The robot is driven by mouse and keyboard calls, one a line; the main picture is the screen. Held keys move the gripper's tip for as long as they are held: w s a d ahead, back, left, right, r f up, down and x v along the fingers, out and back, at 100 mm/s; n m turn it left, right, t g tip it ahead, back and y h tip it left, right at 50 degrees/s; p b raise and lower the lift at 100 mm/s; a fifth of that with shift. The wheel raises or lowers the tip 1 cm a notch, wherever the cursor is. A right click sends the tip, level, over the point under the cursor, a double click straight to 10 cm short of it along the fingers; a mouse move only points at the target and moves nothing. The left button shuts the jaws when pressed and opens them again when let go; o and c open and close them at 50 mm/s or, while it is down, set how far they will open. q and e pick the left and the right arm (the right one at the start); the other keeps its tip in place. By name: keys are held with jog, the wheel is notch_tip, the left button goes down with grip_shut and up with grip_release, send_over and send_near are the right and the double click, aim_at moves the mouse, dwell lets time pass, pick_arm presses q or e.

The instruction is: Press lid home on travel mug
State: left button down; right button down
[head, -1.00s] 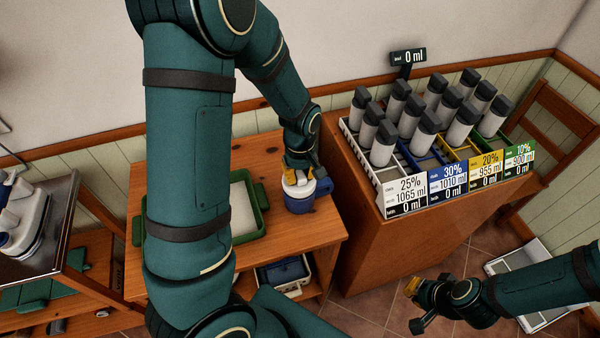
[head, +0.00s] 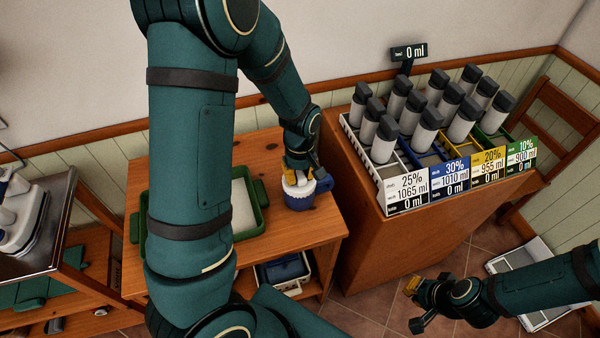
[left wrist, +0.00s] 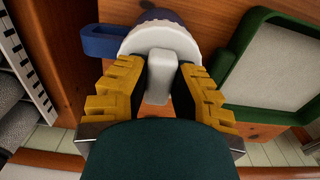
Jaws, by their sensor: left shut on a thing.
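The travel mug (head: 298,201) is blue with a side handle and stands upright near the right edge of the wooden table. Its white lid (head: 288,184) is on top of the mug; I cannot tell how fully it is seated. My left gripper (head: 299,170) comes down from above and is shut on the lid's raised white knob. In the left wrist view its yellow fingers (left wrist: 158,90) stand on either side of the knob, with the lid's ridged rim (left wrist: 160,33) and the blue handle (left wrist: 100,42) beyond. My right gripper (head: 414,306) is empty, away at the lower right, over the floor.
A green tray (head: 262,208) lies left of the mug on the table (head: 318,222). A wooden cabinet (head: 365,240) with several grey-capped bottles in labelled racks stands close on the right. A wooden chair (head: 565,130) is at the far right.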

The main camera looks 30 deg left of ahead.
pick_arm(q)
jog(key=shift+f, duration=0.35)
dwell(0.3)
jog(key=c, duration=0.8)
grip_release()
jog(key=shift+c, duration=0.2)
jog(key=shift+r, duration=0.1)
notch_tip(320, 180, up, 16)
jog(key=p, duration=0.3)
jog(key=s+d+p, duration=0.1)
jog(key=s+d, duration=0.6)
jog(key=s, duration=0.5)
jog(key=shift+d, duration=0.15)
